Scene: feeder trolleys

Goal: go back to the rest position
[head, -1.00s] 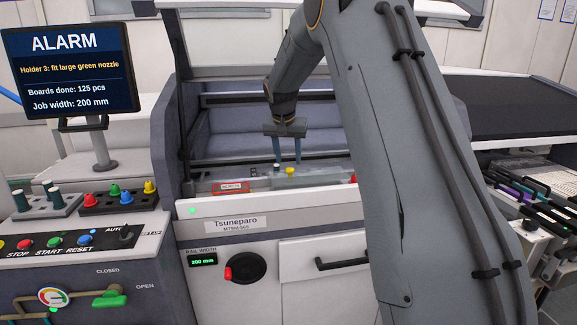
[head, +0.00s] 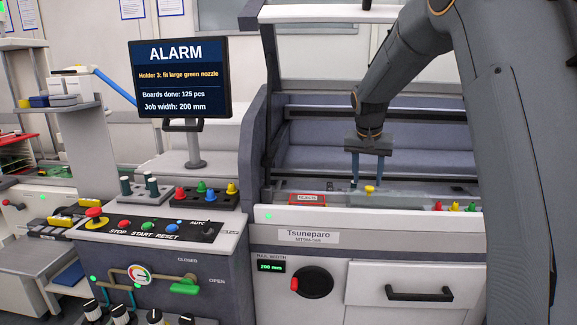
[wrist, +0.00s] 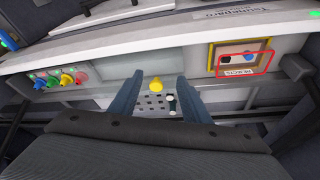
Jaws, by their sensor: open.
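My gripper (head: 367,184) is open over the machine's front ledge, its two blue fingers pointing down. In the wrist view, my gripper (wrist: 158,76) has its fingers apart, with nothing held between them. A yellow nozzle (head: 370,189) stands close below the fingertips. It also shows between the fingers in the wrist view (wrist: 156,84). A dark nozzle with a pale top (wrist: 170,100) stands beside it at a plate with holes (wrist: 152,101). The alarm screen (head: 180,78) reads "Holder 3: fit large green nozzle".
A reject tray (wrist: 212,56) holds a black and a blue piece. Several coloured nozzles (head: 455,206) stand at the ledge's right. The raised cover frame (head: 268,80) and the side wall (head: 252,140) enclose the work area. A control panel (head: 150,232) with buttons stands at left.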

